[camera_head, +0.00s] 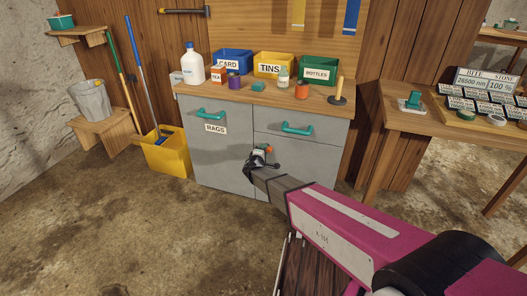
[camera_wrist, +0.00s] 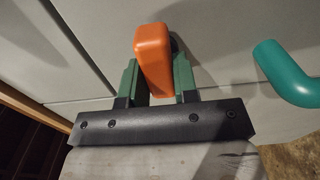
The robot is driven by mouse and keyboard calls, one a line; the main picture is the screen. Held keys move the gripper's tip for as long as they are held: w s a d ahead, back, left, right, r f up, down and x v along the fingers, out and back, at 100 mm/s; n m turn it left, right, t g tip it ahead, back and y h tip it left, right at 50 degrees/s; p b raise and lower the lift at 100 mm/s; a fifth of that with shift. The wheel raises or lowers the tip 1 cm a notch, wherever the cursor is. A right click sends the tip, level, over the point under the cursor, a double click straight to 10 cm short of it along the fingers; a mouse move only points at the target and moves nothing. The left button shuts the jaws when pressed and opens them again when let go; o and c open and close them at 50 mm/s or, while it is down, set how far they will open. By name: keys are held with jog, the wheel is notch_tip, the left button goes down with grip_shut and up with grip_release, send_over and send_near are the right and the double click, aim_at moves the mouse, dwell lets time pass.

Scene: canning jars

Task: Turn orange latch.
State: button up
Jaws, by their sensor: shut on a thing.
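The orange latch (camera_wrist: 153,60) sits on the grey front of the cabinet (camera_head: 225,163). In the wrist view it stands between the two green fingers of my gripper (camera_wrist: 158,80), which is shut on it. In the head view the orange latch (camera_head: 268,148) is a small spot at my gripper (camera_head: 262,152), near the seam between the left door and the right-hand fronts. My gripper and arm hide part of the cabinet's lower right front there.
A teal handle (camera_wrist: 287,73) is close to the right of my gripper in the wrist view. Another teal handle (camera_head: 211,114) is on the RAGS door. A yellow bucket (camera_head: 167,155) stands left of the cabinet. A wooden table (camera_head: 400,120) stands right. The floor in front is open.

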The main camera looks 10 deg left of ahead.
jog(key=o, duration=0.9)
jog(key=s, duration=0.7)
jog(key=s+a, duration=0.1)
jog(key=s, duration=0.2)
jog(key=shift+s, duration=0.4)
jog(key=shift+d, duration=0.1)
